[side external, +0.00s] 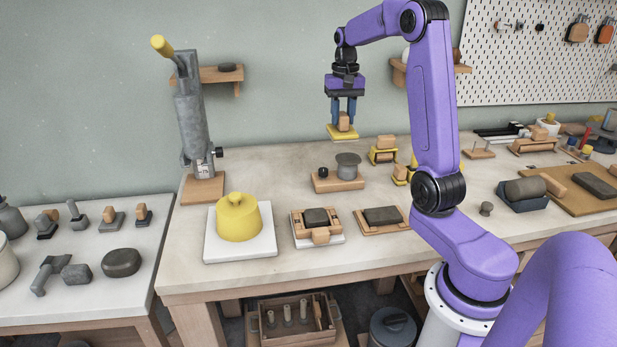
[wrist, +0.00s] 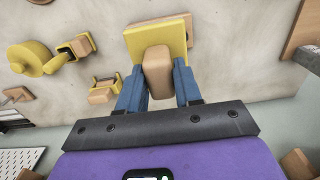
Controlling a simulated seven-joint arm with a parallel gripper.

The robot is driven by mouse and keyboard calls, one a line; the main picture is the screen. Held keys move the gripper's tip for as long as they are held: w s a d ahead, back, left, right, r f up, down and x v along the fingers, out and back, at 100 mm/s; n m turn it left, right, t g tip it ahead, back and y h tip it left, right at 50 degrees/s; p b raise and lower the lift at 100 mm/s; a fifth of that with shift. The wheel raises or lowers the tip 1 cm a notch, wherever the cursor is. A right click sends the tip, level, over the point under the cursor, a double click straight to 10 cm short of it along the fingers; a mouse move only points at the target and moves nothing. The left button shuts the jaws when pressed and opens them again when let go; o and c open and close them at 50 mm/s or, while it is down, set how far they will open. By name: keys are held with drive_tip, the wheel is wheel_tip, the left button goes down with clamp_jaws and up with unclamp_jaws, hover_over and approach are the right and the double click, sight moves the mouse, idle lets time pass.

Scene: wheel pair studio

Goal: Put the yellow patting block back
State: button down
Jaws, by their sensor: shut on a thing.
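The yellow patting block (side external: 342,132) is a flat yellow plate with a wooden handle on top. My gripper (side external: 344,119) is shut on the wooden handle and holds the block in the air above the back of the table. In the wrist view the yellow plate (wrist: 172,36) shows beyond the handle, between the blue fingers of my gripper (wrist: 160,85). A piece of wood shows past the plate's far edge in the wrist view; I cannot tell what it belongs to. Two small yellow-and-wood holders (side external: 382,150) stand on the table to the right of the block.
A wooden stand with a grey disc and a black knob (side external: 338,178) sits below the block. A yellow lidded pot (side external: 238,218) on a white slab and a tall grey press (side external: 192,115) stand at left. Two trays with dark blocks (side external: 382,216) are in front. Bare tabletop lies at the back left.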

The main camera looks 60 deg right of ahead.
drive_tip(key=a+f, duration=0.4)
drive_tip(key=a, duration=0.9)
drive_tip(key=w+d+f, duration=0.1)
drive_tip(key=w+f, duration=0.2)
drive_tip(key=w, duration=0.1)
drive_tip(key=w+d+f, duration=0.1)
drive_tip(key=w+f, duration=0.2)
drive_tip(key=w, duration=0.1)
drive_tip(key=w+d+f, duration=0.1)
drive_tip(key=w+f, duration=0.3)
drive_tip(key=shift+w+d+f, duration=0.1)
drive_tip(key=shift+w+d, duration=0.1)
drive_tip(key=shift+d, duration=0.1)
drive_tip(key=shift+f, duration=1.55)
drive_tip(key=shift+f, duration=0.1)
drive_tip(key=c, duration=0.8)
unclamp_jaws()
drive_tip(key=shift+o, duration=0.2)
